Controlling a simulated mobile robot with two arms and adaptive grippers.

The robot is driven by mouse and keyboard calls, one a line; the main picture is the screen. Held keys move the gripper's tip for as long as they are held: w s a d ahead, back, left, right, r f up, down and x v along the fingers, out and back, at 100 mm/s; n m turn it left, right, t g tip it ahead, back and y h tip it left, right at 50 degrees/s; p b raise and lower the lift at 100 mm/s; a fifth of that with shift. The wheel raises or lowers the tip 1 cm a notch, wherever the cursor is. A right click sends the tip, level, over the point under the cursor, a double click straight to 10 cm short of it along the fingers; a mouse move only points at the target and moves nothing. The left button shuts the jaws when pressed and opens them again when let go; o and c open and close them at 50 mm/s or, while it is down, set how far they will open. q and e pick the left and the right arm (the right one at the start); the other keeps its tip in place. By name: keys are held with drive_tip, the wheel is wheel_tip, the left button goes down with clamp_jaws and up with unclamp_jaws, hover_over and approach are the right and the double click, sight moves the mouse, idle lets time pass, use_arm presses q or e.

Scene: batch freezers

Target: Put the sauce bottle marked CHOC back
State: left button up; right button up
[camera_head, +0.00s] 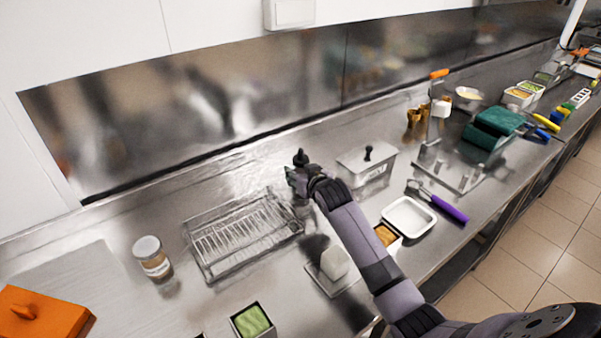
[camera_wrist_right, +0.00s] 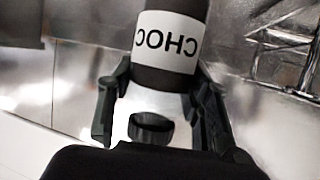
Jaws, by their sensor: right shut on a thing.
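The CHOC sauce bottle (camera_wrist_right: 168,42) is dark with a white label, whose letters appear upside down in the right wrist view. It sits between the two dark fingers of my right gripper (camera_wrist_right: 160,98), which is shut on it. In the head view the right gripper (camera_head: 301,182) is over the steel counter, just right of the wire rack's back corner. Only a dark tip of the bottle (camera_head: 300,157) shows above the gripper there; the rest is hidden. Whether its base touches the counter cannot be seen. My left gripper is not in view.
The wire rack (camera_head: 205,256) stands left of the gripper, and a lidded steel container (camera_head: 372,176) close on its right. A jar (camera_head: 152,258) is further left. A white tray (camera_head: 409,216) and a purple-handled tool (camera_head: 449,208) lie right of my arm. Bare counter lies behind the rack.

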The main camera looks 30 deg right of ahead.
drive_tip(key=o, duration=1.3)
drive_tip(key=shift+f, duration=0.1)
drive_tip(key=shift+r, duration=0.2)
drive_tip(key=b+v, duration=0.1)
drive_tip(key=v, duration=1.1)
